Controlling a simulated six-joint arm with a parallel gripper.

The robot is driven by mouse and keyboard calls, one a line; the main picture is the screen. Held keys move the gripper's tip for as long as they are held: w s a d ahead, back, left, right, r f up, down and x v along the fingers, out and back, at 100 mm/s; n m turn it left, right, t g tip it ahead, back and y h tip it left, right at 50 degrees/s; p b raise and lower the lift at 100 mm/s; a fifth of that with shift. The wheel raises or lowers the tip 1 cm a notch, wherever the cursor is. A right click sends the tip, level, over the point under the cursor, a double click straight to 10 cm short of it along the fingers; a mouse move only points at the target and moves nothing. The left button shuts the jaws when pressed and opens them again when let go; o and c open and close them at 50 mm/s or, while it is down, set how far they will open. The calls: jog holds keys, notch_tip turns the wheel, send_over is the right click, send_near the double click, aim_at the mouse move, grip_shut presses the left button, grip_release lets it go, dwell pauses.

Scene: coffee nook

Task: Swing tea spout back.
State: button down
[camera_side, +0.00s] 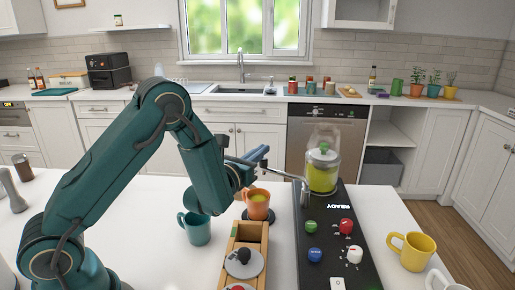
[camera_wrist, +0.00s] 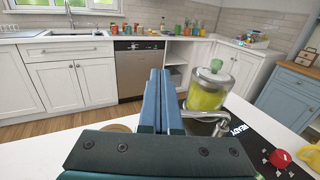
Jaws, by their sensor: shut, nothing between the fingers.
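The tea dispenser is a glass jar (camera_side: 322,176) of yellow-green liquid with a grey lid and green knob, at the far end of a black panel. Its silver spout (camera_side: 285,175) reaches left from a short post beside the jar, toward the orange mug (camera_side: 257,206). In the wrist view the spout (camera_wrist: 203,115) runs left until my fingers hide it. My gripper (camera_side: 264,150) is shut and empty, with its blue fingers close to the spout and above and behind the mug. I cannot tell whether they touch it. My fingers (camera_wrist: 160,74) also show in the wrist view, left of the jar.
The orange mug stands on a dark round pad. A teal mug (camera_side: 196,230) and a wooden box (camera_side: 247,235) stand nearby. The black panel (camera_side: 330,237) reads READY and carries coloured knobs. A yellow mug (camera_side: 412,252) and a white mug (camera_side: 444,282) stand to the right.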

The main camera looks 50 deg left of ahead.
jog(key=s+d+r+n+g+y, duration=0.2)
jog(key=s+d+n+g+y, duration=0.15)
jog(key=s+d, duration=0.8)
jog(key=y, duration=0.1)
send_near(263, 164)
jog(key=shift+t, duration=0.35)
jog(key=x, duration=0.7)
jog(key=shift+f, duration=0.2)
jog(key=shift+a, duration=0.15)
